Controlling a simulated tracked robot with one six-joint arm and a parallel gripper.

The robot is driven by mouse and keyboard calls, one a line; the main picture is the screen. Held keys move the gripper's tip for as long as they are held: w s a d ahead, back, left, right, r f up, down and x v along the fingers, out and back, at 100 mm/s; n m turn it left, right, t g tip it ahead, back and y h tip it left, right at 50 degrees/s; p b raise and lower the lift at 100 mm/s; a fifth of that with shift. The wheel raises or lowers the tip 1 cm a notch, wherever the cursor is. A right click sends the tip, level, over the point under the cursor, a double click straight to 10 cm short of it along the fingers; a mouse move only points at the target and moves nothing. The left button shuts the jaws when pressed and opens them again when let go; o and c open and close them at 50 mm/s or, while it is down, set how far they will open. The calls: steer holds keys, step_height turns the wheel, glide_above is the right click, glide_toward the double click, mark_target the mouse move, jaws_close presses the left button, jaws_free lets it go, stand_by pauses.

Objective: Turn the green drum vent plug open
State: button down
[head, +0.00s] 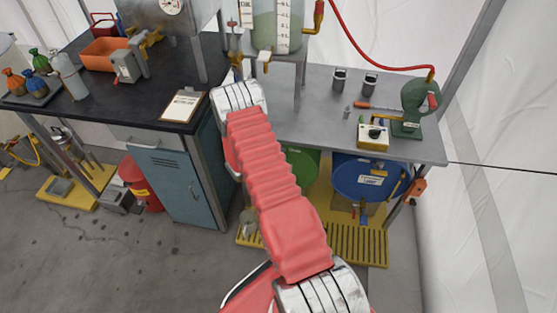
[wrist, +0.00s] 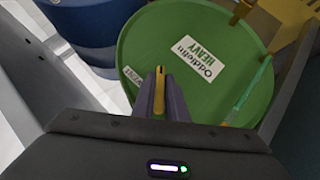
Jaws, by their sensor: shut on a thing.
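The green drum (wrist: 215,30) fills the middle of the wrist view, its round face towards the camera, with a white label reading "HEAVY". In the head view the green drum (head: 303,168) shows only partly beside my arm, under the bench. My gripper (wrist: 164,85) is at the drum's face, its two dark fingers closed around a narrow yellow piece, the vent plug (wrist: 160,76). The plug's base is hidden by the fingers, so its turn angle is hard to tell. My gripper is hidden in the head view.
A green bar (wrist: 248,90) slants across the drum's right side. The bench top (head: 325,108) is above, and a yellow grating (head: 345,240) below. A blue-grey cabinet (head: 170,180) stands left.

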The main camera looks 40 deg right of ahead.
steer(key=shift+w+d+r+n+g+h, duration=0.1)
steer(key=shift+w+r+n+g+h, duration=0.05)
steer(key=shift+n+g+h, duration=0.3)
steer(key=shift+w+d+r+n+g+h, duration=0.15)
steer(key=shift+n+g+h, duration=0.1)
steer(key=shift+h, duration=0.3)
steer(key=shift+a+n+g+h, duration=0.1)
steer(key=shift+n+g+h, duration=0.3)
steer(key=shift+n+h, duration=0.15)
steer(key=shift+w, duration=0.1)
steer(key=c, duration=1.9)
jaws_free()
steer(key=shift+c, duration=0.2)
steer(key=shift+o, duration=0.5)
steer(key=shift+a, duration=0.1)
steer(key=shift+f, duration=0.1)
steer(key=s+v, duration=0.1)
steer(key=v, duration=1.2)
steer(key=shift+w+a, duration=0.45)
